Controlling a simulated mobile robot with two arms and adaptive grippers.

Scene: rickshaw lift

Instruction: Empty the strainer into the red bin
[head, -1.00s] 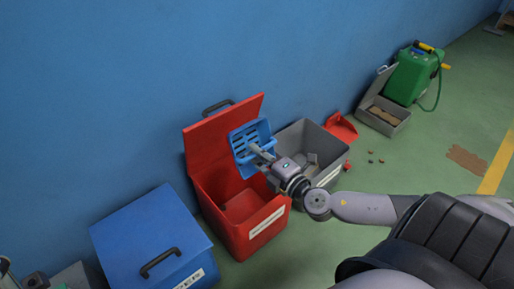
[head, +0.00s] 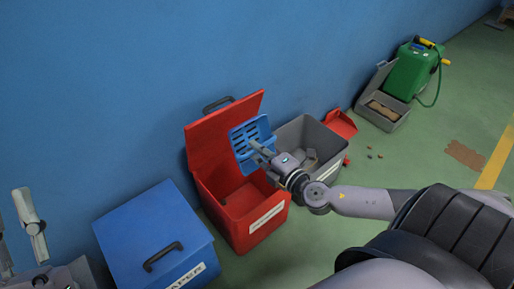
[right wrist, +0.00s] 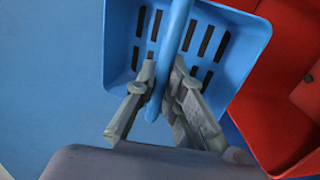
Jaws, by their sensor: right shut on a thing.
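The blue slotted strainer (head: 250,133) is held up on its side, steeply tilted, above the open red bin (head: 262,226). My right gripper (head: 262,152) is shut on the strainer's handle, which shows between its fingers in the right wrist view (right wrist: 160,85). No loose contents show on the strainer's visible face (right wrist: 210,35). The red bin's lid (head: 222,136) stands open against the wall. A brownish patch shows inside the bin, too small to make out. My left gripper (head: 18,220) is at the left edge, its fingers apart and empty.
A closed blue bin (head: 140,225) with a black handle stands left of the red bin. A grey open bin (head: 325,138) with scraps inside stands right of it. Beyond are a red dustpan (head: 341,123), small bits on the floor, a grey box (head: 391,113) and a green sprayer (head: 412,72).

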